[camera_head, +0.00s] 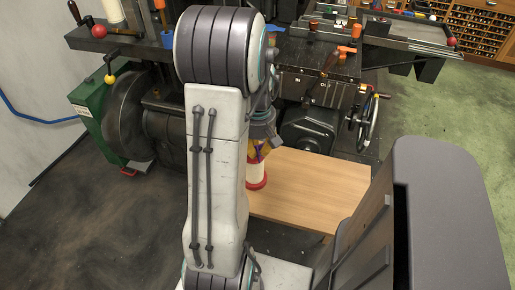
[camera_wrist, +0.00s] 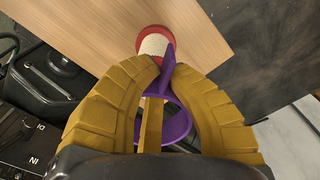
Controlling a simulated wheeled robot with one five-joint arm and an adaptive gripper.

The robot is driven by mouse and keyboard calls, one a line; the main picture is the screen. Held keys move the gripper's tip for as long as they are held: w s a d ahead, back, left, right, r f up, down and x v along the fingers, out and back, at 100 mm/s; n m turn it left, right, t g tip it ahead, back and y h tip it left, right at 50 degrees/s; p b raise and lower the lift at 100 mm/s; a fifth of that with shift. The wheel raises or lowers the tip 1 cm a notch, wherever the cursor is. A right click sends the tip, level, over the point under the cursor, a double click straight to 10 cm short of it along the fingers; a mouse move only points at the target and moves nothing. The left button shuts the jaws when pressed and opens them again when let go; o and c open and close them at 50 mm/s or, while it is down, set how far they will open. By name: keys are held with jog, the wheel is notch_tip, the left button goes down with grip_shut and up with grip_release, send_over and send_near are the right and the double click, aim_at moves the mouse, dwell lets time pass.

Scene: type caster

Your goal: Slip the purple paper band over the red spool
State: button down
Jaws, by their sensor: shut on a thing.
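The red spool (camera_wrist: 138,42) has a cream middle (camera_wrist: 154,44) and stands on the wooden table. In the head view the spool (camera_head: 257,184) is partly hidden by my arm, with its red base flange showing. My gripper (camera_wrist: 165,68) has yellow ribbed fingers, shut on the purple paper band (camera_wrist: 178,126). The band is a loop hanging between and behind the fingers, its upper end overlapping the spool's right side in the wrist view. In the head view my gripper (camera_head: 260,150) is just above the spool. I cannot tell whether the band is around it or only in front.
The light wooden table (camera_head: 310,190) is otherwise bare to the right of the spool. Behind it stands a dark machine with a handwheel (camera_head: 367,122). A green-sided machine (camera_head: 97,125) is at the left. Dark floor lies at the lower left.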

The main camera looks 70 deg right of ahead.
jog(key=shift+f, duration=0.15)
jog(key=shift+f+b, duration=1.2)
jog(key=shift+f, duration=0.1)
jog(key=c, duration=1.3)
grip_release()
jog(key=shift+r, duration=0.15)
jog(key=shift+r+p, duration=2.55)
jog(key=shift+r, duration=0.45)
